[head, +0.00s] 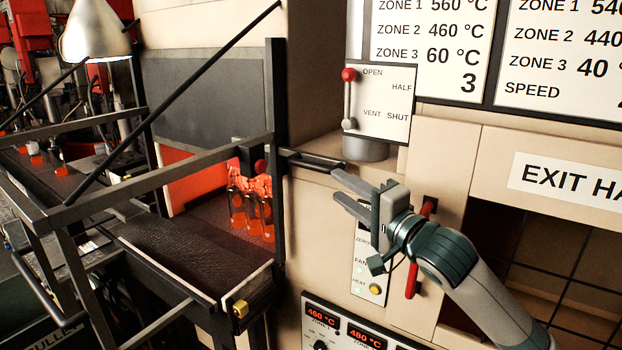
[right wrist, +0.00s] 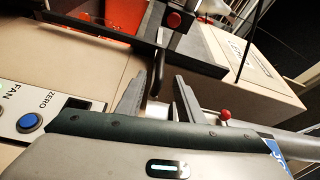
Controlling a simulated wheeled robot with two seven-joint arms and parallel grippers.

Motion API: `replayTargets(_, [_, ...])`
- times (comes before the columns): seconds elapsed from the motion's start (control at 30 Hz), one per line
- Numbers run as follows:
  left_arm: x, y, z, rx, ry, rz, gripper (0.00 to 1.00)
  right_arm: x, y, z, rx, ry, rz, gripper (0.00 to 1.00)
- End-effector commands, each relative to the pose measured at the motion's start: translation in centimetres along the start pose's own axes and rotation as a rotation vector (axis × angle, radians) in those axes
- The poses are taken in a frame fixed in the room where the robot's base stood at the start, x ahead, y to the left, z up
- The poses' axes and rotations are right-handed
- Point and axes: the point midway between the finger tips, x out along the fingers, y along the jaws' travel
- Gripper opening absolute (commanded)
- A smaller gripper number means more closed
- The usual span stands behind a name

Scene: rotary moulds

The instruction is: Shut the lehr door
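A dark grey panel (head: 205,95), which looks like the lehr door, stands above a glowing orange opening with bottles (head: 250,205) inside. A black bar handle (head: 315,161) sticks out to the right of its frame. A lever with a red knob (head: 348,75) stands upright beside the OPEN mark on a white plate (head: 384,103). My right gripper (head: 337,187) is open and empty, just below the bar's right end. In the right wrist view, the bar (right wrist: 158,72) appears between the spread fingers (right wrist: 158,88); I cannot tell whether they touch it. My left gripper is out of view.
A dark conveyor belt (head: 185,255) with metal rails runs out at the left. A red upright handle (head: 412,280) is close by my right wrist. A panel with buttons (head: 370,270) lies behind the gripper. A lamp (head: 95,32) hangs at upper left.

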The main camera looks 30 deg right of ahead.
Motion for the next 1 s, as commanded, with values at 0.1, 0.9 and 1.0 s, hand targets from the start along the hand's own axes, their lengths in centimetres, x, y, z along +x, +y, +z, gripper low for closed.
replayTargets(0.1, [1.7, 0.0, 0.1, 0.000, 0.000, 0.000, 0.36, 0.3, 0.3, 0.0, -0.003, 0.002, -0.003, 0.34])
replayTargets(0.9, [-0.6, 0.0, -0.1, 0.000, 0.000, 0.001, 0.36, 9.6, -0.5, -0.4, -0.001, 0.010, 0.003, 0.34])
replayTargets(1.0, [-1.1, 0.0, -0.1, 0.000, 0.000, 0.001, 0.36, 10.9, -0.4, -0.4, -0.001, 0.010, 0.002, 0.34])
